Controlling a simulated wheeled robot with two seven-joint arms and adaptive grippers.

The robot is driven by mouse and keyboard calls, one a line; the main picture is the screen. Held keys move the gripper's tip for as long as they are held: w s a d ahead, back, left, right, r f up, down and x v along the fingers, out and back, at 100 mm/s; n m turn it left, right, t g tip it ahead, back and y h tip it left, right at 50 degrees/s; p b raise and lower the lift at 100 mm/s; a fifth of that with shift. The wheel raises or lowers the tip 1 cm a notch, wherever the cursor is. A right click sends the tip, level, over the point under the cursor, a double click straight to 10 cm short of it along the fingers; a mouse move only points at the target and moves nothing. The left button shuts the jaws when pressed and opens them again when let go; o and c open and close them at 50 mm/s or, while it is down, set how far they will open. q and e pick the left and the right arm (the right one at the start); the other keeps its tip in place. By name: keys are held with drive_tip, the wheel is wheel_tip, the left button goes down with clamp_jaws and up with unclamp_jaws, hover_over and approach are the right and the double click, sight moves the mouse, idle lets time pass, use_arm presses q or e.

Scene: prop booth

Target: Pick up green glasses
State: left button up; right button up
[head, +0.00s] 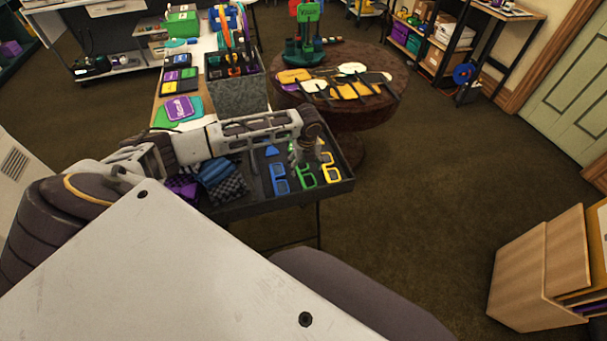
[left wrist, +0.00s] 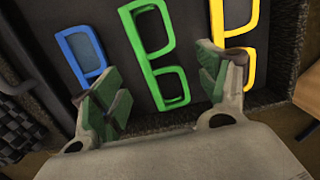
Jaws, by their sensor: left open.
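The green glasses (head: 306,177) lie in a dark tray (head: 343,184), between blue glasses (head: 279,178) on the left and yellow glasses (head: 331,169) on the right. In the left wrist view the green glasses (left wrist: 154,52) stretch up and down the picture, with their lower part between my fingers. My left gripper (left wrist: 160,92) is open, one finger to each side of the green glasses and not closed on them. In the head view my left gripper (head: 307,150) hangs over the tray and partly hides the green glasses. My right gripper does not show.
Folded dark and purple cloths (head: 222,180) lie in the tray's left part. The blue glasses (left wrist: 82,55) and yellow glasses (left wrist: 233,50) lie close beside the fingers. A tall grey bin (head: 238,94) stands behind the tray, near a round table (head: 385,112).

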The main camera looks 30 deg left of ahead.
sight(305, 172)
use_arm(q)
wheel_tip(305, 172, down, 3)
drive_tip(key=shift+w+a+f, duration=0.1)
drive_tip(key=shift+w+a, duration=0.05)
drive_tip(key=shift+f, duration=0.35)
drive_tip(key=shift+a, duration=0.1)
drive_tip(key=shift+c, duration=0.4)
drive_tip(key=c, duration=1)
drive_tip(key=shift+c, duration=0.2)
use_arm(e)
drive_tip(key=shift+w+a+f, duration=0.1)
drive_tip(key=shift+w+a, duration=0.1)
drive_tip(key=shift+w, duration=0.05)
